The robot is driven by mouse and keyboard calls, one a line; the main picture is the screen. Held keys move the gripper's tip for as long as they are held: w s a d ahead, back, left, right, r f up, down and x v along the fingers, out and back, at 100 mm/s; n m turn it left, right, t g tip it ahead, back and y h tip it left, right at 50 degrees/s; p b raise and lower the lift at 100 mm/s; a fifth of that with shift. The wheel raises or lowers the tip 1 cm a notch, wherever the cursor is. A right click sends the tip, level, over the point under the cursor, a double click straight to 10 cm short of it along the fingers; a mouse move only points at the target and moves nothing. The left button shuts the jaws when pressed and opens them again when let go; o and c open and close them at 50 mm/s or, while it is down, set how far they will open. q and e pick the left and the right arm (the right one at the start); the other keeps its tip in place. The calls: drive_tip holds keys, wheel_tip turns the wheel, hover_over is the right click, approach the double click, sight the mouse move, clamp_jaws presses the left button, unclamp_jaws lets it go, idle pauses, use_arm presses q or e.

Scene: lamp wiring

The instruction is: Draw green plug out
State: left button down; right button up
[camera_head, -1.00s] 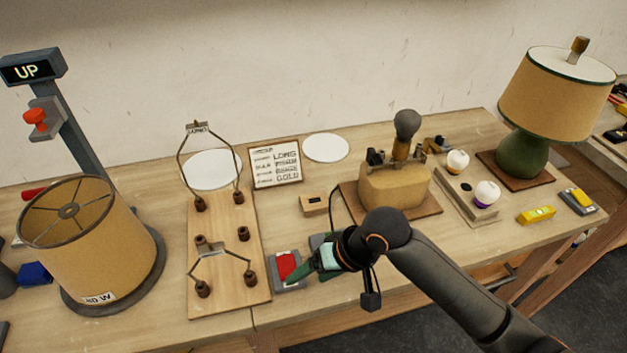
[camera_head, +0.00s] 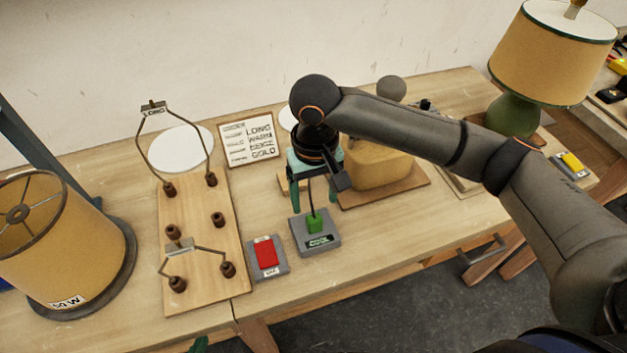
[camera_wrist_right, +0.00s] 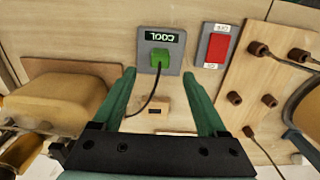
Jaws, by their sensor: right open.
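The green plug (camera_head: 314,223) sits in a grey socket block (camera_head: 327,241) labelled COOL, near the table's front. The plug also shows in the right wrist view (camera_wrist_right: 160,58), with a black cord running from it. My right gripper (camera_head: 314,200) points down above the plug, open, with its teal fingers on either side of the cord. In the right wrist view the fingertips (camera_wrist_right: 159,75) are apart with nothing gripped. A small green tip of my left gripper (camera_head: 199,345) shows at the bottom edge; its jaws are cut off.
A red switch (camera_head: 266,254) on a grey base stands left of the socket block. A wooden board (camera_head: 203,245) with pegs and wire frames lies further left. A printed card (camera_head: 249,139) stands at the back.

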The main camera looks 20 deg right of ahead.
sight(315, 218)
wheel_tip(315, 218, down, 8)
drive_tip(key=shift+r+b, duration=0.1)
drive_tip(key=shift+b, duration=0.2)
clamp_jaws()
drive_tip(key=c, duration=0.6)
unclamp_jaws()
clamp_jaws()
drive_tip(key=shift+r+p, duration=0.65)
drive_tip(key=shift+p, duration=0.6)
drive_tip(key=shift+r, duration=0.15)
